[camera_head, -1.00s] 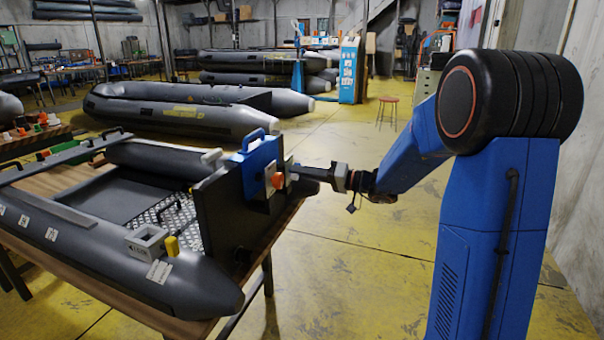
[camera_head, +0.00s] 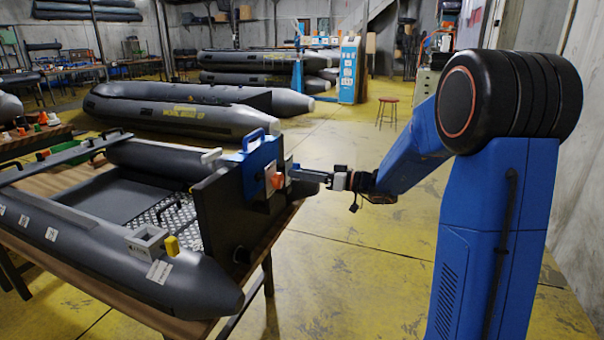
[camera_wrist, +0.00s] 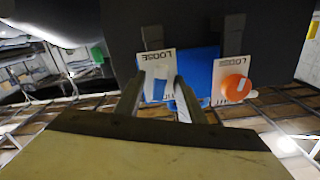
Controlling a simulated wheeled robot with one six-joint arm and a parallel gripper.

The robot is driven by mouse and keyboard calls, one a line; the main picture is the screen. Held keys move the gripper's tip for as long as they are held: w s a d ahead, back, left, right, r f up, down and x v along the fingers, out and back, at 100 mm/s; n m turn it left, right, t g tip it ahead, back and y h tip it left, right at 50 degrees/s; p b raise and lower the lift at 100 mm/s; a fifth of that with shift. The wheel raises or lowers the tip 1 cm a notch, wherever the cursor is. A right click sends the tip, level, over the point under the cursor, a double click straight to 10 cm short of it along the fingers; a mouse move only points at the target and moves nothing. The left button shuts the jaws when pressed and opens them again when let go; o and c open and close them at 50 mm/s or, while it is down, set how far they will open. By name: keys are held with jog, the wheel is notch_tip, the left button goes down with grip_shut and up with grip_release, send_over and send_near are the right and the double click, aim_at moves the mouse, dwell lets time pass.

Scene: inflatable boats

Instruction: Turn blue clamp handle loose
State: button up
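The blue clamp (camera_head: 262,162) sits over the top edge of the dark transom board (camera_head: 222,205) of the grey boat. In the wrist view, its two white plates marked LOOSE show upside down. The right plate (camera_wrist: 242,66) carries a round orange knob (camera_wrist: 236,87). The left plate (camera_wrist: 154,60) carries the blue clamp handle (camera_wrist: 158,88), which shows a pale face. My gripper (camera_wrist: 159,82) has its two fingers on either side of this handle, with the tips close to the plate. Whether the fingers press on the handle cannot be told. In the head view, my gripper (camera_head: 294,174) reaches the clamp from the right.
The boat's grey tube (camera_head: 120,250) lies on a wooden table (camera_head: 140,305), with a grey bracket (camera_head: 147,243) and a yellow piece (camera_head: 171,246) on it. More boats (camera_head: 190,110) lie behind. The yellow floor (camera_head: 360,250) right of the table is clear.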

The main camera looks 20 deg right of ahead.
jog(key=shift+o, duration=1)
jog(key=shift+r, duration=0.1)
jog(key=v, duration=0.8)
jog(key=s+a+f+g+h, duration=0.1)
jog(key=s+a+g, duration=0.25)
jog(key=s, duration=0.35)
jog(key=s+a+f+m+g+h, duration=0.1)
jog(key=s+a+f+g+h, duration=0.1)
jog(key=s+a, duration=0.35)
jog(key=s+a+f+g+h, duration=0.1)
jog(key=s+a+g, duration=0.1)
jog(key=s, duration=0.6)
jog(key=s+d+f+m+t+h, duration=0.1)
jog(key=s+d+f+m+h, duration=0.1)
jog(key=s+d+h, duration=0.3)
jog(key=s+d+f+m+h, duration=0.2)
jog(key=s+d+m+h, duration=0.2)
jog(key=s, duration=0.8)
jog(key=shift+s+d+m+t+h, duration=0.3)
jog(key=shift+d+t+h, duration=0.05)
jog(key=shift+d+h, duration=0.5)
